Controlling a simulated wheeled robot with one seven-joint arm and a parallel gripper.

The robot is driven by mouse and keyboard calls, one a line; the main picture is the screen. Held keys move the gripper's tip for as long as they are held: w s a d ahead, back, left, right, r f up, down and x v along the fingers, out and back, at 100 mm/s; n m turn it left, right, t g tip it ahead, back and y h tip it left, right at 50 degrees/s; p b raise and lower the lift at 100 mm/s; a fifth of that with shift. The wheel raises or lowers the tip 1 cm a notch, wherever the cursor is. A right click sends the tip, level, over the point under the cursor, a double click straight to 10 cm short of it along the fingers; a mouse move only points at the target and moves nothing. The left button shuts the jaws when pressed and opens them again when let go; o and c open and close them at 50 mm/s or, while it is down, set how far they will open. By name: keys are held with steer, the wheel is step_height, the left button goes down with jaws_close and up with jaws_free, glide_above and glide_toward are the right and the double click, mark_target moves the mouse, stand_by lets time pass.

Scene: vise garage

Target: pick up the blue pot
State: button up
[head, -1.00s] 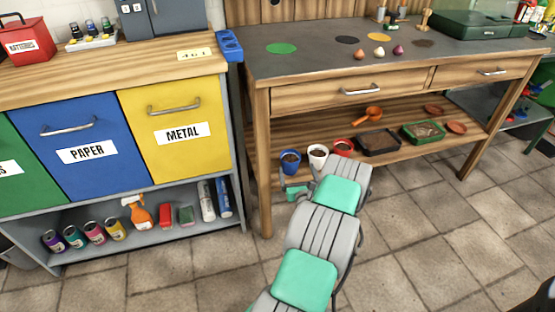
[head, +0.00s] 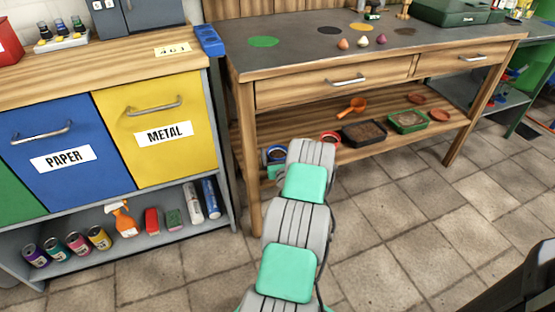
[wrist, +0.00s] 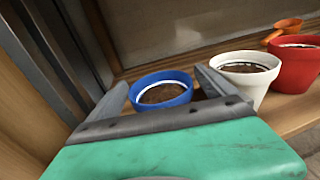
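The blue pot (wrist: 163,92) holds dark soil and stands on the wooden lower shelf of the workbench. In the wrist view its rim lies between the two fingers of my gripper (wrist: 163,82), which is open around it. A gap shows at the left finger; the right finger is close to the rim, and I cannot tell whether it touches.
A white pot (wrist: 246,72) stands just right of my right finger, with a red pot (wrist: 297,62) beyond it. The table leg (head: 248,165) is close on the left. Trays (head: 408,122) and an orange scoop (head: 352,105) lie farther right on the shelf.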

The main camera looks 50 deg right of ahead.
steer(key=c, duration=1.4)
steer(key=shift+r, duration=0.1)
